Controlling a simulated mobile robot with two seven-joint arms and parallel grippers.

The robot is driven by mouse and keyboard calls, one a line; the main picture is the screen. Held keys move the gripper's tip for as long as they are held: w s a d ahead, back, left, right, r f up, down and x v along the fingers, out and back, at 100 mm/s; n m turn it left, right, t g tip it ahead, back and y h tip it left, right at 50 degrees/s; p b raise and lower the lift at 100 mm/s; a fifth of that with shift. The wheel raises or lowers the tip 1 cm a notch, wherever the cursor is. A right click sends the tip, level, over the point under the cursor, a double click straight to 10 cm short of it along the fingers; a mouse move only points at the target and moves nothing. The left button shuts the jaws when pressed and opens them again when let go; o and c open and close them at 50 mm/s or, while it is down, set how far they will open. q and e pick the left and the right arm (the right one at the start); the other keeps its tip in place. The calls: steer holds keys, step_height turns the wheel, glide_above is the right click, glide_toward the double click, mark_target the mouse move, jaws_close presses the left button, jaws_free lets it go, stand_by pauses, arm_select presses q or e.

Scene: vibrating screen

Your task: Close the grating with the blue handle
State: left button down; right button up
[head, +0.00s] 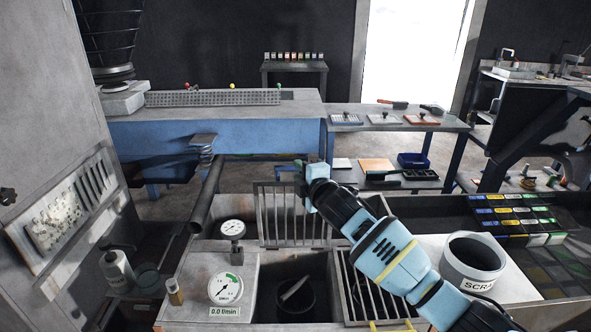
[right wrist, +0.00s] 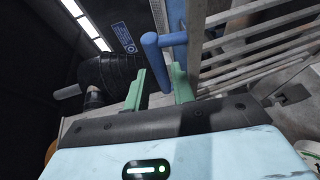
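A barred metal grating (head: 275,215) stands upright over an open dark bin (head: 290,290) in the head view. In the right wrist view its pale bars (right wrist: 255,45) run along the right side. A blue handle (right wrist: 152,50) with a short side bar sits at the grating's edge. My right gripper (head: 304,183) is at the upright grating's top right. In the right wrist view its green fingers (right wrist: 160,80) are apart, with the handle's lower end between them and gaps showing on both sides. Contact is not visible. My left gripper is not in view.
A second grating (head: 360,290) lies beside the bin, partly behind my right arm. A scrap bucket (head: 473,262) stands to its right. Gauges (head: 225,288) stand left of the bin. A blue-sided bench (head: 240,130) is farther back.

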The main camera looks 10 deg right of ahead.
steer(key=shift+b+x, duration=0.3)
steer(key=shift+x, duration=1.3)
jaws_close()
